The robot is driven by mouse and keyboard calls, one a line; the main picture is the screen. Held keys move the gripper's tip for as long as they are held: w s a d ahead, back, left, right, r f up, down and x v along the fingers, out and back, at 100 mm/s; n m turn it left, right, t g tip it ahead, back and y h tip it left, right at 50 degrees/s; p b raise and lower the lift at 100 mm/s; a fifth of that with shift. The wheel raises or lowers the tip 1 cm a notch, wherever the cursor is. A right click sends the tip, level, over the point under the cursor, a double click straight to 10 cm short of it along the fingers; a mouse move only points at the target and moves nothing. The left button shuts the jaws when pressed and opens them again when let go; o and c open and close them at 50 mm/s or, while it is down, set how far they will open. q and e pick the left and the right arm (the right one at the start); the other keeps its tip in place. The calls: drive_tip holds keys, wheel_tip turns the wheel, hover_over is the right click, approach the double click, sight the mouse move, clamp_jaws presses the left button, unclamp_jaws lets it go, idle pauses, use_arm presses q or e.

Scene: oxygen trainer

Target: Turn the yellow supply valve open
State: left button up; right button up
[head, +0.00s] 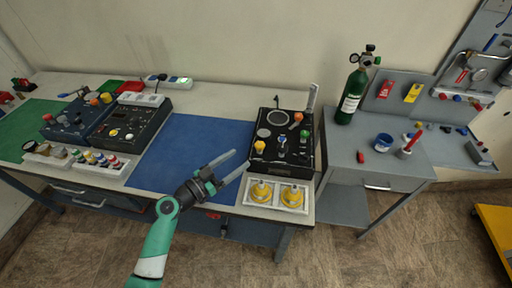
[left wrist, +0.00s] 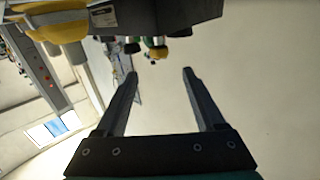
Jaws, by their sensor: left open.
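The black trainer box (head: 282,158) stands on the right end of the workbench. A yellow valve knob (head: 260,147) sits at the left of its top face, beside a blue-topped lever (head: 282,141) and a green-topped one (head: 304,134). My left gripper (head: 240,162) is open and empty, its fingers pointing towards the box just left of the yellow knob, apart from it. In the left wrist view the open fingers (left wrist: 160,73) have nothing between them. A dark box (left wrist: 165,14) fills the top there, with small yellow and green parts (left wrist: 158,48) beyond the fingertips. My right gripper is out of view.
A white tray with two yellow parts (head: 276,206) lies in front of the box. The blue mat (head: 185,150) is clear to the left. Dark control units (head: 130,125) stand farther left. A green cylinder (head: 352,97) stands on the grey side table (head: 340,145).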

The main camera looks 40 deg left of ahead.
sight(256, 147)
use_arm(q)
drive_tip(key=w, duration=0.6)
drive_tip(key=w+b, duration=0.1)
drive_tip(key=w, duration=0.2)
drive_tip(key=shift+d, duration=0.25)
clamp_jaws()
